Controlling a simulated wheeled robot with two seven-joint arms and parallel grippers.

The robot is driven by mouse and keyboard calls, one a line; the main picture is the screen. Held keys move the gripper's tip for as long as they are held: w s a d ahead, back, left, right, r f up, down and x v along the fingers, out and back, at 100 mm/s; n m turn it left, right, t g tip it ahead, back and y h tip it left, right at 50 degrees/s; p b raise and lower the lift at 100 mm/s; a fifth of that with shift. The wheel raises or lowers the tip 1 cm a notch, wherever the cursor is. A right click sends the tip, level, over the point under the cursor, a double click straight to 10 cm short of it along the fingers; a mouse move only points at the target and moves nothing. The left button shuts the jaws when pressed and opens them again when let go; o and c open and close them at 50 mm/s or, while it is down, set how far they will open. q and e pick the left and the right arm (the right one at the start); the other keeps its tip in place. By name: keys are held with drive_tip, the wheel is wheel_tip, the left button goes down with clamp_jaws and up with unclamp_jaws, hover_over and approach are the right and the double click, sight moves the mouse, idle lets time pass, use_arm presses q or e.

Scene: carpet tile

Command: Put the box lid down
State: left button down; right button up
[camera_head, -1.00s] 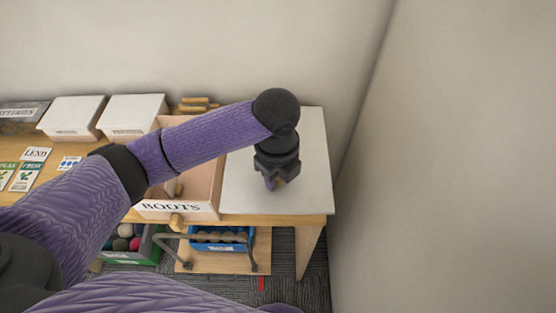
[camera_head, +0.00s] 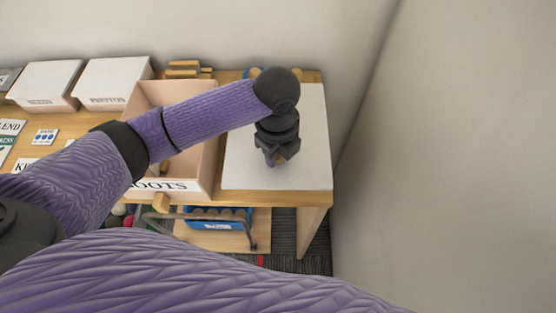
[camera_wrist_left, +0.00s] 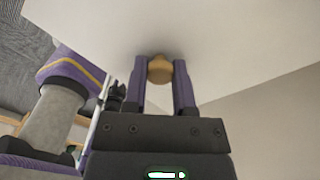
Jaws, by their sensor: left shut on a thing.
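The box lid (camera_head: 303,120) is a flat white panel over the right end of the table in the head view. My left gripper (camera_head: 277,160) points down at its middle. In the left wrist view the gripper (camera_wrist_left: 160,72) is shut on a round wooden knob (camera_wrist_left: 160,68) on the lid (camera_wrist_left: 230,40). I cannot tell whether the lid touches the tabletop. The open box (camera_head: 209,165), labelled BOOTS, stands just left of the lid, partly hidden by my arm. My right gripper is not in view.
Two white lidded boxes (camera_head: 108,82) (camera_head: 45,80) stand on the wooden table (camera_head: 80,122) at the left. Wooden pieces (camera_head: 186,68) lie behind the BOOTS box. A blue bin (camera_head: 217,222) sits on a lower shelf. A wall rises to the right.

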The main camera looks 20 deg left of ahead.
use_arm(q)
wheel_tip(320, 180, down, 8)
drive_tip(key=shift+b, duration=1)
drive_tip(key=shift+r, duration=0.15)
drive_tip(key=shift+c, duration=2.2)
unclamp_jaws()
wheel_tip(320, 180, up, 11)
drive_tip(key=p, duration=0.3)
drive_tip(key=shift+w+r+p, duration=0.1)
drive_tip(key=shift+p, duration=0.25)
drive_tip(key=shift+r, duration=0.45)
